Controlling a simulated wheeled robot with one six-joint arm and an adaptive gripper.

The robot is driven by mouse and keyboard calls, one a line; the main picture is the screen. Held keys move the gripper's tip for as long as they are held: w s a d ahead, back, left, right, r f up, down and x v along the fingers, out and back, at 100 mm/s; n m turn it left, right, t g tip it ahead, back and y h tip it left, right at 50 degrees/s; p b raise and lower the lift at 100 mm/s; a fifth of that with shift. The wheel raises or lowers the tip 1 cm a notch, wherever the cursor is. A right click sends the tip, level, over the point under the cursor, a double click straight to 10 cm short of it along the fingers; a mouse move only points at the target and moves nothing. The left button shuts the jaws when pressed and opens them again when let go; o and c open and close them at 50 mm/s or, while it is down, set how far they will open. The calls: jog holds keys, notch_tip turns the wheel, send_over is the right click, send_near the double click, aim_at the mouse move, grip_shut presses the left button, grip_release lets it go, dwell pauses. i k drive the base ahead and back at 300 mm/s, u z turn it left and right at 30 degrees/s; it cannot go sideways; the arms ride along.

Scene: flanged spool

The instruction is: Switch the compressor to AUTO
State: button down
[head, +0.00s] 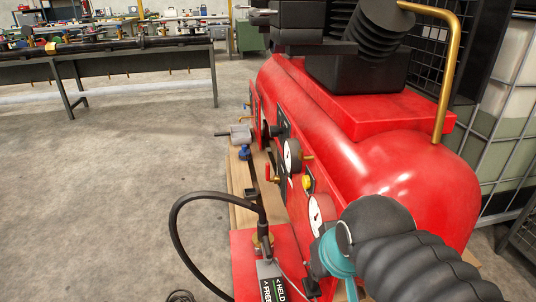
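The red compressor (350,145) fills the right middle of the head view, seen at a steep angle along its tank. Its side carries a dark control part (282,130), two white dial gauges, the farther one (292,156) and the nearer one (321,214), and a yellow round part (307,182) on a dark plate. I cannot make out any AUTO marking or which way a switch points. A dark ribbed sleeve with a teal ring, apparently my arm, covers the lower right and hides part of the near end. My gripper cannot be made out.
A black hose (185,208) loops out on the left to a brass fitting near a tag (270,286) reading HELD and FREE. A red-handled part (267,172) sticks out. A brass pipe (447,70) rises on the right. Open concrete floor (120,180) lies left.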

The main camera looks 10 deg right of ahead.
aim_at(274, 132)
jog(key=u, duration=0.05)
jog(key=k, duration=0.75)
jog(key=u, duration=1.15)
jog(key=k, duration=1.1)
jog(key=u, duration=0.8)
jog(key=i, duration=1.15)
jog(key=z, duration=0.8)
jog(key=i, duration=0.9)
jog(key=z, duration=1.4)
jog(key=i, duration=0.4)
jog(key=z, duration=0.4)
